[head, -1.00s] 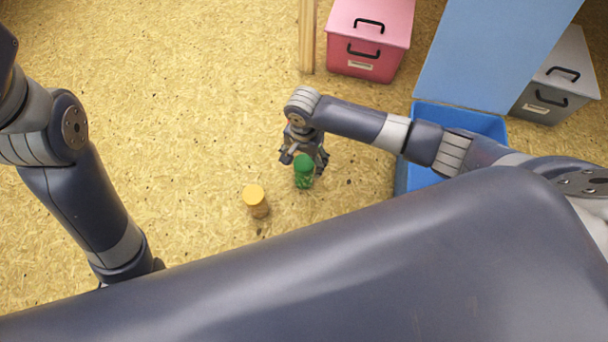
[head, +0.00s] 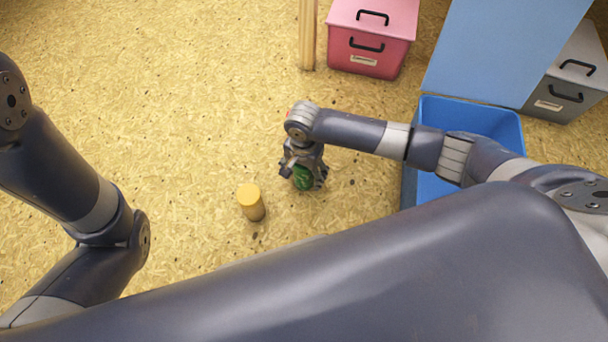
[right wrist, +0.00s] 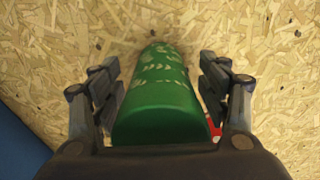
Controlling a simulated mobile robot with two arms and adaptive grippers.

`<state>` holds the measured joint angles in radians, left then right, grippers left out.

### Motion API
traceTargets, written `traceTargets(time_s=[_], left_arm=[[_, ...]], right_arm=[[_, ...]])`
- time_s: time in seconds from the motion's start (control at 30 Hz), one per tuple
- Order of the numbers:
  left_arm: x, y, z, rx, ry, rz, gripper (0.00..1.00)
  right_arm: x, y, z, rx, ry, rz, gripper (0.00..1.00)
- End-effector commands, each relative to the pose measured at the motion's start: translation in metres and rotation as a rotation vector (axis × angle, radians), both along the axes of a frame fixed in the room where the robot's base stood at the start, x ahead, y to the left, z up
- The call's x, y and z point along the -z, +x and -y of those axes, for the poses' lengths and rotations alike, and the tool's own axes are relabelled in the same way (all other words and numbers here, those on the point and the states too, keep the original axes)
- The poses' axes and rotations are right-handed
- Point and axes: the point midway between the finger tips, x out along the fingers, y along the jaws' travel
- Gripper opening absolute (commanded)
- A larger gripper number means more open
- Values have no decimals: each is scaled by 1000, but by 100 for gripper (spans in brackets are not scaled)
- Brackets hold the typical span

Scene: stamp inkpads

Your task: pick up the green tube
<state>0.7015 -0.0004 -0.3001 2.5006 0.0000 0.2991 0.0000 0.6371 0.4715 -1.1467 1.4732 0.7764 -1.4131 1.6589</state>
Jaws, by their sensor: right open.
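The green tube (head: 303,178) stands on the speckled board surface in the head view, partly hidden by my right gripper (head: 304,184). In the right wrist view the tube (right wrist: 158,98) has pale markings and lies between the two fingers of the gripper (right wrist: 160,88). One finger is on each side, close to the tube's wall. The gripper is open around it; I cannot tell whether a finger touches it. My left arm shows at the left of the head view, but its gripper is out of view.
A yellow-topped tube (head: 251,203) stands just left of the green one. A blue bin (head: 424,186) is to the right, under my right arm. A pink box (head: 367,62) and a grey box (head: 562,92) stand at the back. The board on the left is clear.

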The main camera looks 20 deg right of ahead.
Motion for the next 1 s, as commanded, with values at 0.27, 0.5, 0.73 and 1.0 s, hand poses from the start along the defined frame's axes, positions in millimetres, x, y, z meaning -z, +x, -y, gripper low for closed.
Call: traceTargets(time_s=[0.27, 0.5, 0.73, 1.0], left_arm=[[5, 0, 0, 0, 0, 0, 40], [5, 0, 0, 0, 1, 1, 40], [5, 0, 0, 0, 1, 1, 40], [2, 0, 0, 0, 1, 1, 40]], right_arm=[[6, 0, 0, 1, 1, 1, 70], [5, 0, 0, 0, 0, 0, 38], [5, 0, 0, 0, 0, 0, 19], [3, 0, 0, 0, 0, 0, 19]])
